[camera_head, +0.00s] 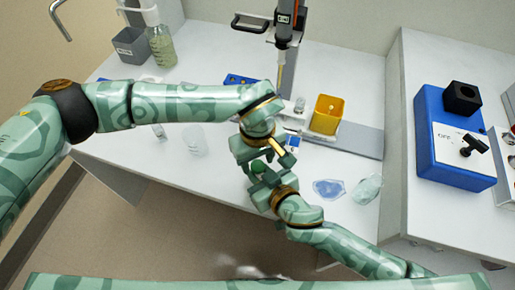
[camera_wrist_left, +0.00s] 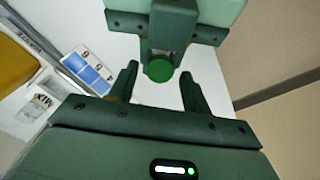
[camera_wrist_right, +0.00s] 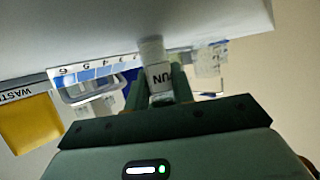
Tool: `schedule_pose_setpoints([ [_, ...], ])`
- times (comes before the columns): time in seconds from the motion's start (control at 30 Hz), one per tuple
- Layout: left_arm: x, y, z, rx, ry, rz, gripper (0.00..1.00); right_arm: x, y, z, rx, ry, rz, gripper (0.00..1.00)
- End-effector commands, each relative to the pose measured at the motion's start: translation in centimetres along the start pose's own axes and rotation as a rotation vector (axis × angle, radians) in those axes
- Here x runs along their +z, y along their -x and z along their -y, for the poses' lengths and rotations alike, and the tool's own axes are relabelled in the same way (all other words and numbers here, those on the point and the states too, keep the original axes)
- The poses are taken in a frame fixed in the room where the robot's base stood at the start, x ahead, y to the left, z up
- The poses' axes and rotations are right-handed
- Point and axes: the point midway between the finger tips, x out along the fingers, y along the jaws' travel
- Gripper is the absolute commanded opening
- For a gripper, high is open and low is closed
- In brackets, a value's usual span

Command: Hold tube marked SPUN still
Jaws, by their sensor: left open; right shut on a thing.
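A tube with a white label reading "UN" (camera_wrist_right: 159,78) stands between the fingers of my right gripper (camera_wrist_right: 160,90) in the right wrist view; the rest of its lettering is hidden. Its round green cap (camera_wrist_left: 160,69) shows in the left wrist view, and also small in the head view (camera_head: 258,167). My right gripper (camera_head: 264,182) is shut on the tube, above the table's front edge. My left gripper (camera_wrist_left: 160,85) is open, its fingers on either side of the cap with gaps showing. The two grippers are close together in the head view.
A yellow waste bin (camera_head: 327,114) stands behind and right of the grippers. A blue dish (camera_head: 328,189) and a crumpled clear item (camera_head: 367,189) lie to the right. A clear beaker (camera_head: 195,141) stands left. A blue device (camera_head: 450,145) sits on the right-hand surface.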

Motion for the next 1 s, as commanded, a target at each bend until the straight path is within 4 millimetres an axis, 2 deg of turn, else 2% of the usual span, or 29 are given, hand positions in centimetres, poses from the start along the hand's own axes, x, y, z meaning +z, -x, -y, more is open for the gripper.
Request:
schedule_pose_setpoints([
  [0.1,0.02,-0.63,0.01,0.000,0.000,0.001,0.48,-0.02,0.00,0.00,0.000,0.000,0.000,0.00],
  [0.33,0.01,-0.71,0.01,0.000,0.000,0.000,0.48,-0.03,0.00,0.00,0.000,0.000,0.000,0.00],
  [0.37,0.01,-0.71,0.01,0.000,0.000,0.000,0.42,-0.03,0.00,0.00,0.000,0.000,0.000,0.00],
  [0.5,0.01,-0.70,0.01,0.000,0.000,0.001,0.04,-0.03,0.00,0.00,0.000,0.000,0.000,0.00],
  [0.73,0.01,-0.69,0.02,0.000,0.002,0.001,0.01,-0.02,0.00,0.00,0.000,0.000,0.000,0.00],
  [0.83,0.00,-0.68,0.02,0.000,0.060,0.000,0.01,-0.02,0.00,0.00,0.000,0.000,0.000,0.00],
  [0.93,0.00,-0.67,0.03,0.000,0.246,0.000,0.01,-0.02,0.00,-0.01,0.000,0.000,0.000,0.00],
  [1.0,0.01,-0.66,0.03,0.000,0.444,0.000,0.01,-0.02,0.00,-0.01,0.000,0.000,0.000,0.00],
])
